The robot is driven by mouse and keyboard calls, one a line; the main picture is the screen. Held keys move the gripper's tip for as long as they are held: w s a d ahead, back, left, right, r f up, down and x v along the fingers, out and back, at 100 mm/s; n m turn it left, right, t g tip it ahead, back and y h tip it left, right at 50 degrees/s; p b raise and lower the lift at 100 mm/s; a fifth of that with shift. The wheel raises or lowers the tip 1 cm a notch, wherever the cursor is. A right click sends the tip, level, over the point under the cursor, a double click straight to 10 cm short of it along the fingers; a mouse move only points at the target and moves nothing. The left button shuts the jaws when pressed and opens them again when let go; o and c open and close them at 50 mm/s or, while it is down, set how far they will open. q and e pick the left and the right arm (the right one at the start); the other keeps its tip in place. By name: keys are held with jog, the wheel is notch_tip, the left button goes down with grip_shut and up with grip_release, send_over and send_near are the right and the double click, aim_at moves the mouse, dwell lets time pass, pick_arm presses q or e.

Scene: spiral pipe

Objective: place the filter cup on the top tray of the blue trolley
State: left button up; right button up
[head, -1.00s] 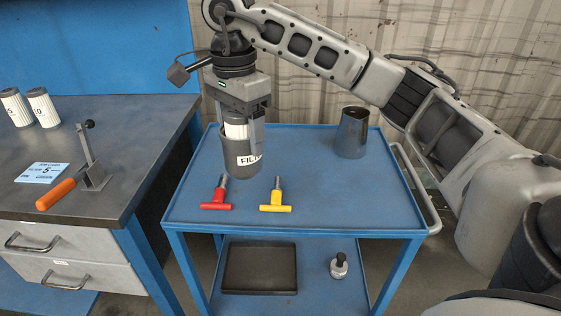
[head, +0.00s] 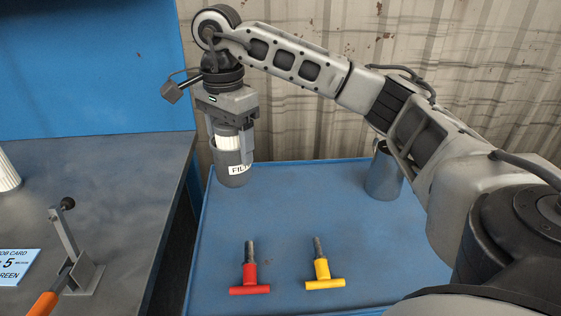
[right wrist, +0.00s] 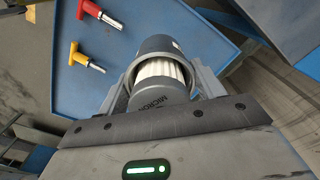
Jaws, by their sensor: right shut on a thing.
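The filter cup (head: 233,178) is a dark grey cylinder with a white "FIL…" label, and a white pleated filter stands up out of its mouth. My right gripper (head: 231,143) points down over it and is shut on it from both sides. The cup is upright over the back left corner of the trolley's blue top tray (head: 300,212); I cannot tell whether its base touches. In the right wrist view the cup (right wrist: 160,46) shows beyond the fingers, with "MICRON" lettering on the filter's end. My left gripper is not in view.
A red T-handle tool (head: 250,278) and a yellow one (head: 323,275) lie towards the tray's front. A grey metal container (head: 381,178) stands at its back right. The bench at left holds an orange-handled lever (head: 65,235), a blue card (head: 15,267) and a filter (head: 7,172). The tray's middle is clear.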

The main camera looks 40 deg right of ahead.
jog(key=d+f, duration=0.6)
jog(key=f, duration=0.1)
jog(key=d+f, duration=0.3)
jog(key=f, duration=0.1)
jog(key=shift+s+p, duration=0.3)
jog(key=shift+f, duration=0.1)
jog(key=o, duration=1.1)
jog(key=shift+o, duration=0.2)
notch_tip(320, 180, up, 12)
jog(key=shift+r, duration=0.2)
